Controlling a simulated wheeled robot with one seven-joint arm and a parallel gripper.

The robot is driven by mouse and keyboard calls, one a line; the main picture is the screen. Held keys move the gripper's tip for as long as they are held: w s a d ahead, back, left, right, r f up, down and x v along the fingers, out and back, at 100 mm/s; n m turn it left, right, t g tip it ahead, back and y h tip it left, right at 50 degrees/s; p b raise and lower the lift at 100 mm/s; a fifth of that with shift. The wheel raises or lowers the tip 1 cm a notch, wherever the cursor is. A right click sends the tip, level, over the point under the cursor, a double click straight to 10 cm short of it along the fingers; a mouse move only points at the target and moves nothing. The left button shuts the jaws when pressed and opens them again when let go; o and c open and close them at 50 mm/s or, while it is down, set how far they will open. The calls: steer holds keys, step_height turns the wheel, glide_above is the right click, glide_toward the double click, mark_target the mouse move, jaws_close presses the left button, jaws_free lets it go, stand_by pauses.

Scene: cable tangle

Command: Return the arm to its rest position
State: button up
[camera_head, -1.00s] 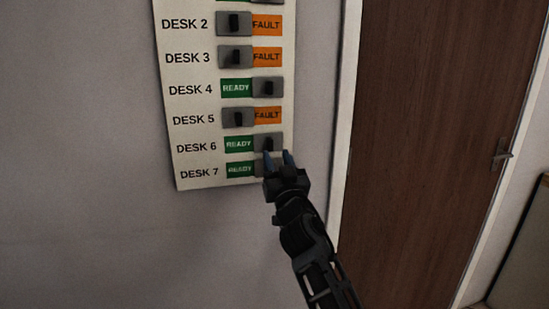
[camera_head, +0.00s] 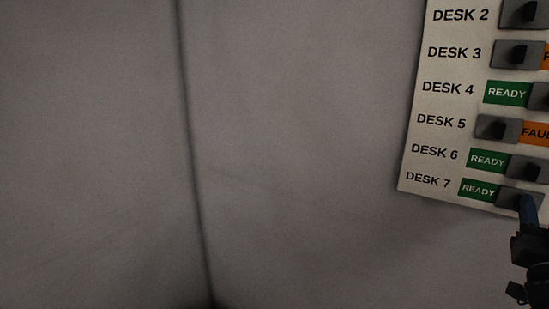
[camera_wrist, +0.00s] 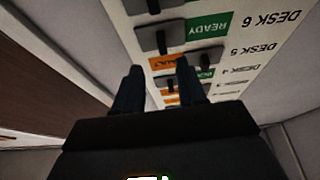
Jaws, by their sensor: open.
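My gripper (camera_head: 528,208) shows at the right edge of the head view, partly cut off, in front of the lower end of the wall panel by the DESK 7 row. In the wrist view its two dark blue fingers (camera_wrist: 160,88) stand apart with nothing between them. The pale switch panel (camera_head: 432,112) hangs on the wall; it also fills the upper middle of the wrist view (camera_wrist: 262,72). Beyond the fingers are sliders and READY and FAULT labels. I cannot tell whether a finger touches the panel.
A bare grey wall (camera_head: 90,150) fills most of the head view, with a dark vertical corner line (camera_head: 188,150). The brown door (camera_wrist: 40,85) shows at the left of the wrist view. The space left of the panel is clear.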

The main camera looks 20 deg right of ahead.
steer(key=s+a+f+n+t+y, duration=0.1)
steer(key=s+a+f+n+y, duration=0.2)
steer(key=a+f+y, duration=0.55)
steer(key=s+a+f+n+t+y, duration=0.25)
steer(key=a+f, duration=0.35)
steer(key=a, duration=0.7)
steer(key=s+a+n+g+y, duration=0.1)
steer(key=s+a+n+y, duration=0.1)
steer(key=s+a, duration=0.4)
steer(key=s+a+f+n+g+y, duration=0.1)
steer(key=s+a+y, duration=0.3)
steer(key=s, duration=1)
steer(key=a+n+g, duration=0.1)
steer(key=a, duration=0.2)
steer(key=shift+s+a+f, duration=0.2)
steer(key=shift+s, duration=0.1)
